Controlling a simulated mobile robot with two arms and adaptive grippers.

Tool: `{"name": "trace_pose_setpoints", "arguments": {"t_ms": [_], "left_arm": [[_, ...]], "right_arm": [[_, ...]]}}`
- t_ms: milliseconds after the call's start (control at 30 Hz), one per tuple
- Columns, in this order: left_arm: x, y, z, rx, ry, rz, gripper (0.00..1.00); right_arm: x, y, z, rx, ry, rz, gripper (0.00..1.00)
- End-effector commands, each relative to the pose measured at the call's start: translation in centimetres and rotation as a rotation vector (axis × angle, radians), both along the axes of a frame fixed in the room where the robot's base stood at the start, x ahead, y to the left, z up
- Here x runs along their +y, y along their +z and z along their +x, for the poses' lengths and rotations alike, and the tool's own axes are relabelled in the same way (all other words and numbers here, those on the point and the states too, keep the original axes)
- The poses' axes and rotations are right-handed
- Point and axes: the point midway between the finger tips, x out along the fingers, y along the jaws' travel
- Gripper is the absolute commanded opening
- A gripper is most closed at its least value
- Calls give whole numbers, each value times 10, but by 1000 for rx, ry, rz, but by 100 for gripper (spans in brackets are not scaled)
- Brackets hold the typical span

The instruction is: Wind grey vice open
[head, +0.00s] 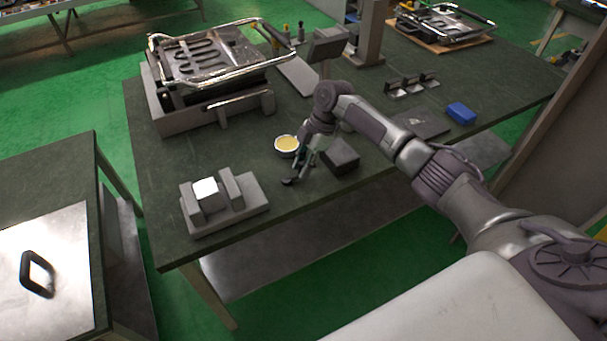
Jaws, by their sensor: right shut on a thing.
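The grey vice (253,194) stands near the front left corner of the green-topped workbench. A bright silver-white block (206,193) sits between its upright jaws; I cannot tell how tightly. My right gripper (296,176) points down just to the right of the vice, low over the bench. It is shut on a small dark thing, which is mostly hidden by the fingers. I cannot tell whether that thing joins the vice. My left gripper is not in view.
A round dish with yellow contents (287,145) and a dark block (341,157) stand close to my right gripper. A heater plate assembly (205,60) is behind. A blue box (461,112) lies to the right. A side table (45,180) is at left.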

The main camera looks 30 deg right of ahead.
Motion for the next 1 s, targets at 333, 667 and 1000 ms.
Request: {"name": "trace_pose_setpoints", "arguments": {"t_ms": [333,667,1000], "left_arm": [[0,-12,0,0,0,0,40],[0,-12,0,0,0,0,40],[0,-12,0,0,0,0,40]], "right_arm": [[-1,0,4,-1,71,-2,0],[-1,0,4,-2,74,-2,0],[-1,0,4,0,74,-1,50]]}}
